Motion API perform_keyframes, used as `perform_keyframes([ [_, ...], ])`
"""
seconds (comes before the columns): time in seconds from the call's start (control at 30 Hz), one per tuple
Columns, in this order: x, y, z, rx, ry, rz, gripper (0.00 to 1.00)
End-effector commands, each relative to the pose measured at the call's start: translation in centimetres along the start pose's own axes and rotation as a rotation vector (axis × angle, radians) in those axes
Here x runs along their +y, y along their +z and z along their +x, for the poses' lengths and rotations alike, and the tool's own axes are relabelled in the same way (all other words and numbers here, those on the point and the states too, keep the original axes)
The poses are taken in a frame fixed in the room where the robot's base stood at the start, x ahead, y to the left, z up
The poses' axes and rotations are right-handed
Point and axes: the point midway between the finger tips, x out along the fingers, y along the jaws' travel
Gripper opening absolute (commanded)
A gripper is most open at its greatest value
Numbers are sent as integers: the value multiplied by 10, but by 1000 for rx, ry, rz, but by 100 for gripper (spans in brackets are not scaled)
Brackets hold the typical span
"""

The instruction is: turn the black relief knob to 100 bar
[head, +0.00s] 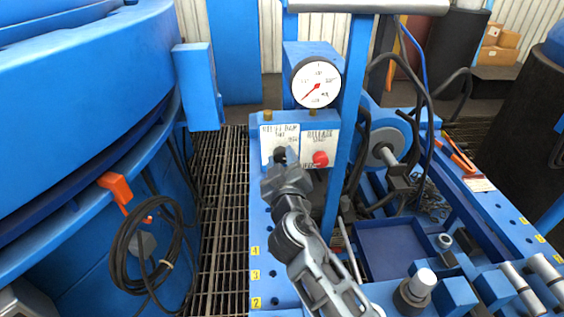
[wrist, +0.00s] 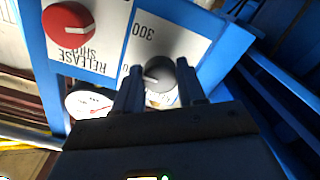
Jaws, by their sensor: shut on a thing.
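The black relief knob (wrist: 166,70) sits on a white scale plate (wrist: 180,38) in the wrist view, where an upside-down "300" is printed. Its white mark points left in that view. My gripper (wrist: 161,80) has one finger on each side of the knob and is shut on it. In the head view my gripper (head: 281,160) covers most of the knob at the left plate. The scale's other figures are mostly hidden or too small to read. A round pressure gauge (head: 317,83) stands above the plates, its red needle pointing lower left.
A red knob (head: 320,158) on its own plate sits just right of the black knob; it also shows in the wrist view (wrist: 68,24). A blue post (head: 346,130) rises close to its right. Black hoses (head: 425,110) hang further right. Grating lies left of the bench.

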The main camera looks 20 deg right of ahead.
Motion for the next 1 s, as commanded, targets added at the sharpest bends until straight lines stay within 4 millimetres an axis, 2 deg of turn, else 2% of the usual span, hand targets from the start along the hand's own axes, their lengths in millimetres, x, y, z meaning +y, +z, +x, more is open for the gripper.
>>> perform_keyframes([
  [1.0, 1, -2, -1, 1, -4, -968, 10],
])
